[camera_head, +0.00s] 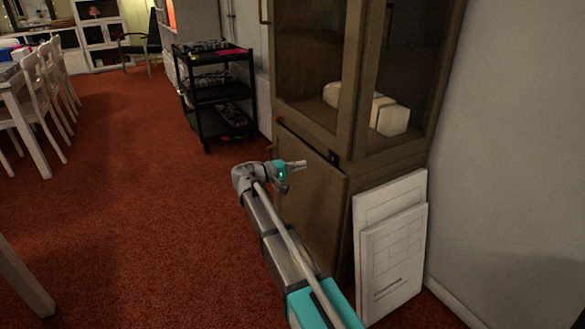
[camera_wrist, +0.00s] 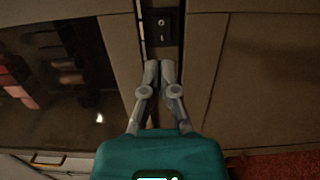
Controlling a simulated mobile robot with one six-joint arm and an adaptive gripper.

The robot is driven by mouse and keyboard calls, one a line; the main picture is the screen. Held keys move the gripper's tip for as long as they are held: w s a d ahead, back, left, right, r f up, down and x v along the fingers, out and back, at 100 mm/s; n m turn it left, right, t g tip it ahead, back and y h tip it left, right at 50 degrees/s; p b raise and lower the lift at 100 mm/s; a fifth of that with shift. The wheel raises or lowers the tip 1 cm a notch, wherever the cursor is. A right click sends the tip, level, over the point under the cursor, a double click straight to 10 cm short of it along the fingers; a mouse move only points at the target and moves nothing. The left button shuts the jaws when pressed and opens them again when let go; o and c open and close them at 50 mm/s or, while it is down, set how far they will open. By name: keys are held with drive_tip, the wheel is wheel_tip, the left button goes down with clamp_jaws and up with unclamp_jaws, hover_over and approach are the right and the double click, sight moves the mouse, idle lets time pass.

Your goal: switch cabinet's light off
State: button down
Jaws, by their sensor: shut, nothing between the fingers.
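The cabinet (camera_head: 312,190) is tall and brown, with glass doors above and a solid door below. A black rocker switch (camera_wrist: 162,27) with O and I marks is set in the cabinet frame in the wrist view. A small dark piece on the rail (camera_head: 334,157) in the head view looks like the same switch. My gripper (camera_wrist: 160,66) is shut and empty, its fingertips just below the switch in the wrist picture; I cannot tell whether they touch the cabinet. In the head view my gripper (camera_head: 300,164) is in front of the cabinet. Which side of the rocker is pressed is unclear.
White framed panels (camera_head: 393,250) lean against the cabinet and wall at right. A black shelf cart (camera_head: 215,92) stands left of the cabinet. White chairs (camera_head: 50,90) and a table are at far left. Open red carpet (camera_head: 130,200) lies between.

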sight(332, 158)
drive_tip(key=x, duration=0.9)
drive_tip(key=shift+w+d, duration=0.1)
drive_tip(key=shift+d, duration=0.1)
drive_tip(key=shift+a, duration=0.2)
